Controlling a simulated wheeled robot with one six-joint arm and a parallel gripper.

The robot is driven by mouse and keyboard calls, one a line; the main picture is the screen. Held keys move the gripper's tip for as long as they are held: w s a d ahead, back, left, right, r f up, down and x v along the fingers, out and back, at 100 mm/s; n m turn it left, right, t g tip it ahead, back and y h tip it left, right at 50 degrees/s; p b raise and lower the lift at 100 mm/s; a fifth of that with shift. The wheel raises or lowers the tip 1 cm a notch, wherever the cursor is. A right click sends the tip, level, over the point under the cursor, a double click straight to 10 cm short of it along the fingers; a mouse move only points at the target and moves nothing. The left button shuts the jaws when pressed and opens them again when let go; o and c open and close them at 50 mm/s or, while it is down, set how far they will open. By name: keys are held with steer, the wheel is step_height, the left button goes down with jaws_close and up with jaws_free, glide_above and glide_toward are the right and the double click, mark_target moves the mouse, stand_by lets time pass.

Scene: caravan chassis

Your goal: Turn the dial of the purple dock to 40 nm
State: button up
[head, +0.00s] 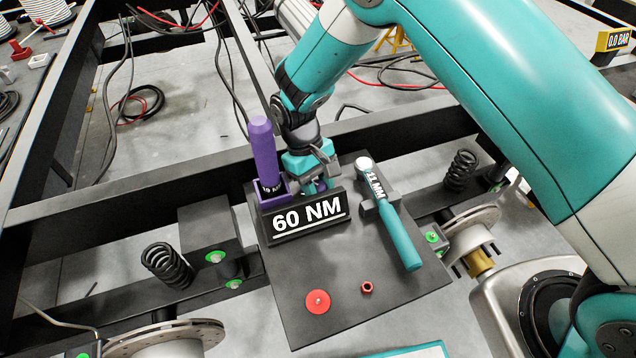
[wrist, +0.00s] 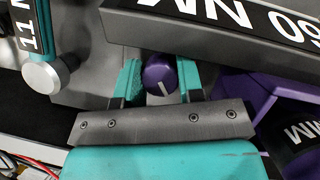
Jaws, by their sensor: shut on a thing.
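The dock's sign (head: 307,217) reads "60 NM" and stands at the back of a dark plate. It also shows upside down in the wrist view (wrist: 210,22). The purple dial (wrist: 159,72), a small round knob with a white pointer line, sits behind the sign. My gripper (wrist: 157,82) is shut on the dial, with a teal finger on either side. In the head view my gripper (head: 314,178) is behind the sign, which partly hides the fingers and dial. A purple-handled tool (head: 264,150) stands upright in the purple dock (head: 273,197), left of my gripper.
A teal tool marked "11 MM" (head: 402,235) lies in a grey holder right of my gripper. Its silver head shows in the wrist view (wrist: 42,76). A red disc (head: 317,301) and a small red nut (head: 367,287) lie on the plate (head: 340,325). Chassis beams (head: 150,195) run behind.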

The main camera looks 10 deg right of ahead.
stand_by(0.3)
steer(key=o, duration=0.9)
steer(key=v, duration=1.7)
steer(key=shift+d+r, duration=0.1)
steer(key=shift+r, duration=0.2)
